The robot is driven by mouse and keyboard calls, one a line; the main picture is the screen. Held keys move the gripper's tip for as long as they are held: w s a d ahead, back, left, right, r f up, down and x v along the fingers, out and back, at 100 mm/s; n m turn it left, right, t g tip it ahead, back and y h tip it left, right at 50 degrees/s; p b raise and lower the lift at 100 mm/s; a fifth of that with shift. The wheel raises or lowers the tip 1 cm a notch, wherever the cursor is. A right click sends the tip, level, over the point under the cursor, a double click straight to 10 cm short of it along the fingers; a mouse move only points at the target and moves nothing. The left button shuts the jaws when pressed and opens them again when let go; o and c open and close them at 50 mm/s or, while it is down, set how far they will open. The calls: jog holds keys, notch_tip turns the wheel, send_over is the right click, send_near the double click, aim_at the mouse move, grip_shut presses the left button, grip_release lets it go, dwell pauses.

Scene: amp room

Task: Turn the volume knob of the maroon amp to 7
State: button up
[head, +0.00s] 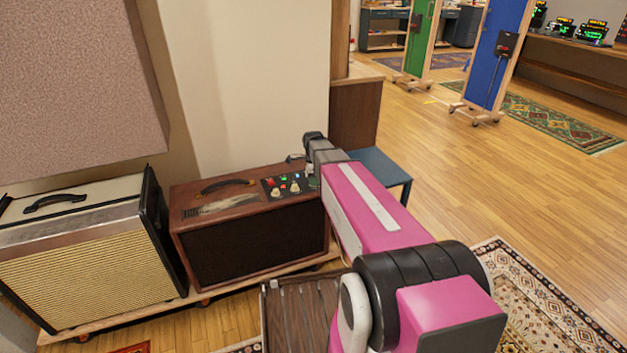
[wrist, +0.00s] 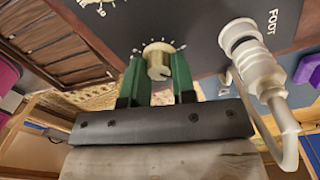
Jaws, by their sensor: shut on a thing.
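The maroon amp (head: 250,240) stands at the centre left in the head view, with a dark control panel on its top right. In the wrist view a cream knob (wrist: 158,66) with a numbered scale around it sits between the green fingers of my gripper (wrist: 159,72). My gripper is shut on this knob. The knob's own label and its exact setting cannot be read. In the head view my gripper is at the panel's right end, its fingertips hidden.
A metal plug with a cable (wrist: 255,70) sits close to the right finger, near the word FOOT. A cream amp (head: 85,250) stands left of the maroon one. A blue-topped stool (head: 383,166) stands behind my arm. Open wooden floor lies right.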

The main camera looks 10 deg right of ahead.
jog(key=o, duration=0.9)
notch_tip(320, 180, up, 11)
jog(key=shift+w+f, duration=0.1)
jog(key=shift+w, duration=0.05)
jog(key=s+f+n, duration=0.3)
jog(key=s+n, duration=0.3)
jog(key=s, duration=0.1)
jog(key=s+f+n, duration=0.4)
jog(key=s+n, duration=0.3)
jog(key=s+f+n, duration=0.3)
jog(key=s+n, duration=0.3)
jog(key=s, duration=0.1)
jog(key=shift+s+f, duration=0.15)
jog(key=shift+s, duration=0.2)
